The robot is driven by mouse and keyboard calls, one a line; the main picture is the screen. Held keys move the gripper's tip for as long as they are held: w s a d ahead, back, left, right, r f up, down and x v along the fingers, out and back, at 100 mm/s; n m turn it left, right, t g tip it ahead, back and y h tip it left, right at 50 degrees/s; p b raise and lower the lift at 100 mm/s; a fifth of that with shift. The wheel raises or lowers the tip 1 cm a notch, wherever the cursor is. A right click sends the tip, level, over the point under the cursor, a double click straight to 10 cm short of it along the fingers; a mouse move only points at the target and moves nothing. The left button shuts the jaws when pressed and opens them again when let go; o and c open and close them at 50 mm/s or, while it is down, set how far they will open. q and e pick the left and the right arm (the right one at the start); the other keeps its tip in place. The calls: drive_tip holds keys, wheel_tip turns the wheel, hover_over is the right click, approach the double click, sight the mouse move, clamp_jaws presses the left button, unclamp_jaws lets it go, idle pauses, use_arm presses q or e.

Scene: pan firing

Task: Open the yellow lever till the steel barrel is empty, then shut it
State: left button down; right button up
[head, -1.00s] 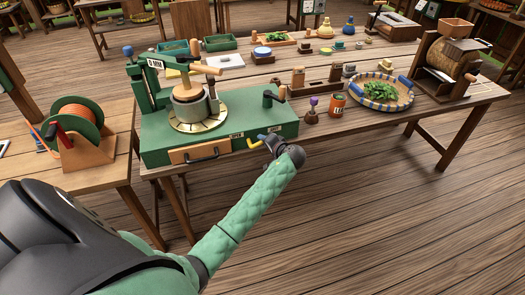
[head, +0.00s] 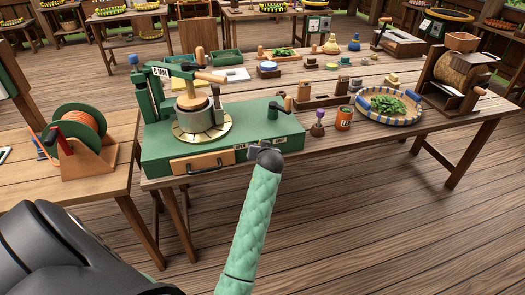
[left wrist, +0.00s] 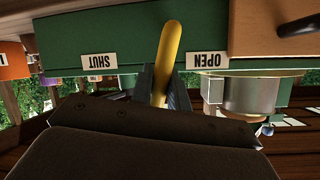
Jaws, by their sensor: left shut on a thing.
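The yellow lever (left wrist: 168,50) shows in the left wrist view, which is upside down. It sticks out from the green base between the SHUT label (left wrist: 100,62) and the OPEN label (left wrist: 207,60). My left gripper (left wrist: 163,88) is shut on it. In the head view the left gripper (head: 258,149) is at the front face of the green base (head: 225,155), and hides the lever. The steel barrel (head: 201,122) stands on a round cream plate on the base, with a wooden press in its top. Its inside is hidden. My right gripper is not in view.
A drawer (head: 203,164) with a dark handle is left of the lever. A small orange tin (head: 343,118) and a blue-and-cream basket of leaves (head: 389,105) stand to the right on the table. A reel of orange hose (head: 80,135) is at left. The floor in front is clear.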

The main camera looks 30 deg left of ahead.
use_arm(q)
drive_tip(key=shift+s+a+n+t, duration=0.2)
drive_tip(key=shift+s+n+t, duration=0.1)
drive_tip(key=shift+n, duration=0.1)
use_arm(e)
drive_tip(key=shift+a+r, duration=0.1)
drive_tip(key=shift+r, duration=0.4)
use_arm(q)
drive_tip(key=shift+h, duration=0.3)
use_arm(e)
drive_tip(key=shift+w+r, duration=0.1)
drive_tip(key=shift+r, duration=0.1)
